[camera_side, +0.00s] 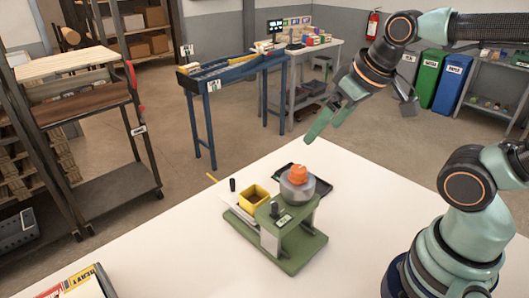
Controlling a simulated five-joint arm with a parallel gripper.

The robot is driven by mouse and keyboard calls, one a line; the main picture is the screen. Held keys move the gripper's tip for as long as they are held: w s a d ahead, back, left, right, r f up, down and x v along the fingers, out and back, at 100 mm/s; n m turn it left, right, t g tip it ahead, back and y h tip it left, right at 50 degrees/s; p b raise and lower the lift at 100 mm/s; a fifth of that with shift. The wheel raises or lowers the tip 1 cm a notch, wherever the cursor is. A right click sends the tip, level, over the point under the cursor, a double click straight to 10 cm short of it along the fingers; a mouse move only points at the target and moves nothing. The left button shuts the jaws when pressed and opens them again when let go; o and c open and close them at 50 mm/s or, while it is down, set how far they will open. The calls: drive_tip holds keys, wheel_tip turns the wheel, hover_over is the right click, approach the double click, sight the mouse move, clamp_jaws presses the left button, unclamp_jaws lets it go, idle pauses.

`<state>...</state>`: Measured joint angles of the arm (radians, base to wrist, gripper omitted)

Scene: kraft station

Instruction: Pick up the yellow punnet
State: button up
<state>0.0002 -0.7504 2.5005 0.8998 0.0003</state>
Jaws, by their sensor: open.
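The yellow punnet (253,199) is a small open-topped square box in the middle of the side view. It stands upright at the left of a green scale-like stand (283,238); its inside looks empty. My gripper (323,131) is up and to the right of it, high above the far part of the white table, with green fingers pointing down and left. The gripper is open, with nothing seen between the fingers, and is well apart from the punnet.
An orange object (299,174) sits on the stand's grey round top (297,188), right of the punnet. A black tray (318,186) lies behind it. A small black cylinder (232,185) stands left of the punnet.

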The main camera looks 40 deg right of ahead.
drive_tip(key=n+g, duration=0.6)
drive_tip(key=n, duration=1.2)
hover_over(252, 196)
drive_tip(key=s+a, duration=0.2)
drive_tip(key=s, duration=0.1)
wheel_tip(252, 196, down, 8)
wheel_tip(252, 196, down, 7)
drive_tip(key=shift+f, duration=0.1)
drive_tip(key=f, duration=0.5)
drive_tip(key=shift+w+a, duration=0.15)
drive_tip(key=shift+w, duration=0.05)
drive_tip(key=c, duration=1.3)
